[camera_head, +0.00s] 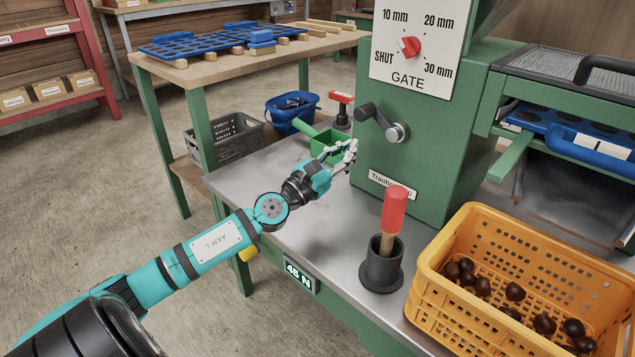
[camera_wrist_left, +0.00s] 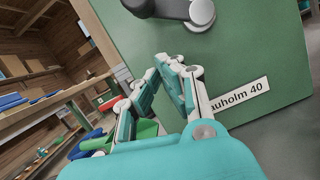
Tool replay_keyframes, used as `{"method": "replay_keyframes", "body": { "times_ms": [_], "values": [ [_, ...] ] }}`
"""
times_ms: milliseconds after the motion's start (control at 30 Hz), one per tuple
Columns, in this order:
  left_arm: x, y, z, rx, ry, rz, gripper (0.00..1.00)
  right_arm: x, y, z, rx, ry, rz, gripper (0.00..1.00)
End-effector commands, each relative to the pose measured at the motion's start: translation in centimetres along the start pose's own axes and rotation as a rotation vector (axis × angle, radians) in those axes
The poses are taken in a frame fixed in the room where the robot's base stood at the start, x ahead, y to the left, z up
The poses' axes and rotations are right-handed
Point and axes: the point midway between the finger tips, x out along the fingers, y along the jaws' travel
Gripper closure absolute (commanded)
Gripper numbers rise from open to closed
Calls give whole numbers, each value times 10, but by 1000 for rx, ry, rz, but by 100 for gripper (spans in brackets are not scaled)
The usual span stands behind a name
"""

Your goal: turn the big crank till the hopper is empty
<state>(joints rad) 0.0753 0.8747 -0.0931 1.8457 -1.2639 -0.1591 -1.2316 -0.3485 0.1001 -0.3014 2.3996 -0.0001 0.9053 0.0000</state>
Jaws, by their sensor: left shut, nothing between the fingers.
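The crank (camera_head: 384,123) sits on the front of the green machine (camera_head: 440,160), with a dark grip at its left end and a silver hub at its right. It also shows at the top of the left wrist view (camera_wrist_left: 175,8). My left gripper (camera_head: 352,152) is below and left of the crank, near the machine's front face, apart from the crank. Its fingers (camera_wrist_left: 172,66) are shut and empty in the left wrist view. The gate dial (camera_head: 409,46) has a red knob above the crank. The inside of the hopper is out of view. My right gripper is not in view.
A red-handled tool stands in a dark holder (camera_head: 381,272) at the bench front. A yellow crate (camera_head: 440,308) with several chestnuts is at the right. A green scoop (camera_head: 328,142) lies behind my gripper. A wooden table (camera_head: 215,66) with blue trays stands at the back left.

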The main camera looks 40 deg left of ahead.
Motion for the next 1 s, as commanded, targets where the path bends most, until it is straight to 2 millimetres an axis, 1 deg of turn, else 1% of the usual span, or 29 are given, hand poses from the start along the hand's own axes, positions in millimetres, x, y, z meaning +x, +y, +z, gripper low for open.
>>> {"method": "replay_keyframes", "body": {
  "times_ms": [33,200,400,500,700,1000],
  "values": [
    [-12,-2,-4,0,7,-3,100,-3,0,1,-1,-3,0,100],
    [-42,-3,-3,0,6,-3,100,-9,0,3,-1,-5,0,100],
    [-72,-3,-3,-1,5,-2,100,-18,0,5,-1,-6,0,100],
    [-82,-3,-2,-2,2,-1,100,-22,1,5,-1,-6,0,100],
    [-90,-3,0,1,3,-2,100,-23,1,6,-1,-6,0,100],
    [-90,-3,1,1,3,-2,100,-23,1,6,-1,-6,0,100]
  ]
}}
